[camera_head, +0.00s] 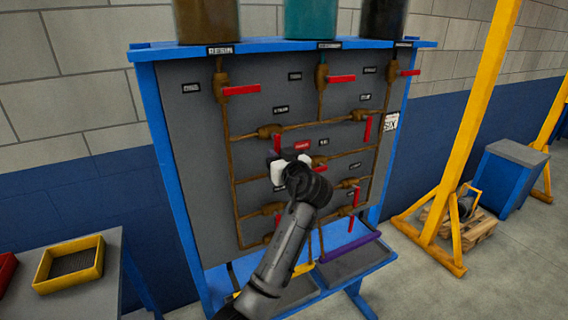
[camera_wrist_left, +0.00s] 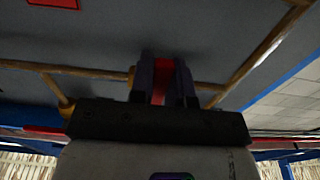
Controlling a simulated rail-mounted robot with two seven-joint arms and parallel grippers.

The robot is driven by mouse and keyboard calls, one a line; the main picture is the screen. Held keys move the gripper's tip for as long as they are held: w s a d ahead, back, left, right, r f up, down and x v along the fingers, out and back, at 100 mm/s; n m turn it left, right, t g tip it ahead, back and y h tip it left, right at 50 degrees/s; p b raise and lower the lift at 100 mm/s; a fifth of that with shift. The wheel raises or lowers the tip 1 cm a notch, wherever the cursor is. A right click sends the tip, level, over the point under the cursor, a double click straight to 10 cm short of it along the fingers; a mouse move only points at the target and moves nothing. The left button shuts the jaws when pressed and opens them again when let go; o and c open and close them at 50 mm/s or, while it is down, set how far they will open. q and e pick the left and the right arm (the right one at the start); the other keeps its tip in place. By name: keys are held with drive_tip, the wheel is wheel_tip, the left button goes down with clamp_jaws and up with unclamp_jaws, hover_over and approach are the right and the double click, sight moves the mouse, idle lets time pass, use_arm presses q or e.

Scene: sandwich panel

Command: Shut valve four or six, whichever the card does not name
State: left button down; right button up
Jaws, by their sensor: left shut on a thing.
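The grey valve panel (camera_head: 205,150) in a blue frame carries brown pipes and several valves with red levers. A white card (camera_head: 391,123) hangs at its right edge; its large word looks like SIX, and its smaller print is unreadable. My left gripper (camera_head: 300,163) is at the middle of the panel, by a brown valve body (camera_head: 319,161). In the left wrist view its dark fingers (camera_wrist_left: 164,82) are shut on a red lever (camera_wrist_left: 160,80), with a pipe running behind. The label naming this valve is too small to read. My right gripper is out of view.
Other red levers sit close by, at upper left (camera_head: 241,90), right (camera_head: 368,128) and lower right (camera_head: 356,196). Jars stand on top of the panel. A yellow bin (camera_head: 70,264) is on the left table.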

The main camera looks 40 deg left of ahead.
use_arm(q)
drive_tip(key=shift+r, duration=0.1)
idle(0.4)
drive_tip(key=c, duration=1.1)
unclamp_jaws()
drive_tip(key=v, duration=1.3)
drive_tip(key=shift+s+d, duration=0.1)
drive_tip(key=shift+d, duration=0.3)
